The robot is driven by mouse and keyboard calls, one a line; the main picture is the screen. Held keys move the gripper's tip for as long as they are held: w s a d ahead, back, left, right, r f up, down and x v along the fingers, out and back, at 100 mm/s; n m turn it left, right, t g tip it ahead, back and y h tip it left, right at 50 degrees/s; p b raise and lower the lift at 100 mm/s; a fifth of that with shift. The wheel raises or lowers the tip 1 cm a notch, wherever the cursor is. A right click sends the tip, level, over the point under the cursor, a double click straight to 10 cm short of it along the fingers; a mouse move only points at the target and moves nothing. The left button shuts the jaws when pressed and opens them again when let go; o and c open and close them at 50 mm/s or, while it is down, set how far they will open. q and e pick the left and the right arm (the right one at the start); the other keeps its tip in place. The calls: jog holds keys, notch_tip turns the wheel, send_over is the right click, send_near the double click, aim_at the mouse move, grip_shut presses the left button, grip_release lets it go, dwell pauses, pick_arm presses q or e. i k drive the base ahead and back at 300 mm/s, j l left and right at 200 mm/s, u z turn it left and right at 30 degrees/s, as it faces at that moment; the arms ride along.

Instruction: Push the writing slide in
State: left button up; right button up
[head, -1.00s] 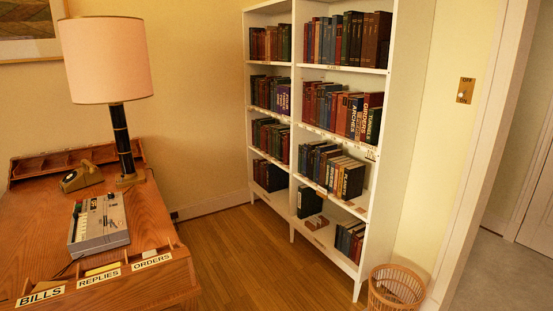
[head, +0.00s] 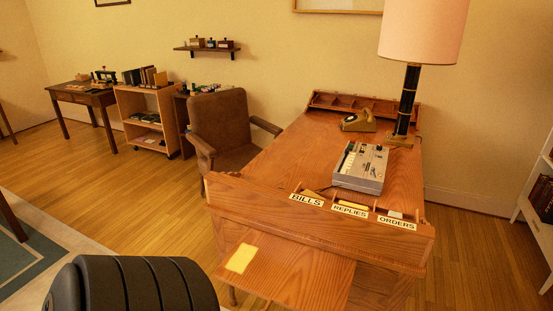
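The writing slide (head: 295,275) is a flat wooden board that sticks out from under the labelled front of the wooden desk (head: 285,160). A yellow paper (head: 241,258) lies on its left part. The slide's near end runs to the bottom edge of the head view, so its full length is hidden. Neither of my grippers shows.
The desk bears a lamp (head: 408,95), a telephone (head: 359,121), a grey machine (head: 361,168) and labelled compartments. A brown armchair (head: 222,125) stands at its left. A black ribbed shape (head: 130,287) fills the bottom left; I cannot tell whether it is mine.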

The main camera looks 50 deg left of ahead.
aim_at(287, 273)
jog(key=u, duration=1.7)
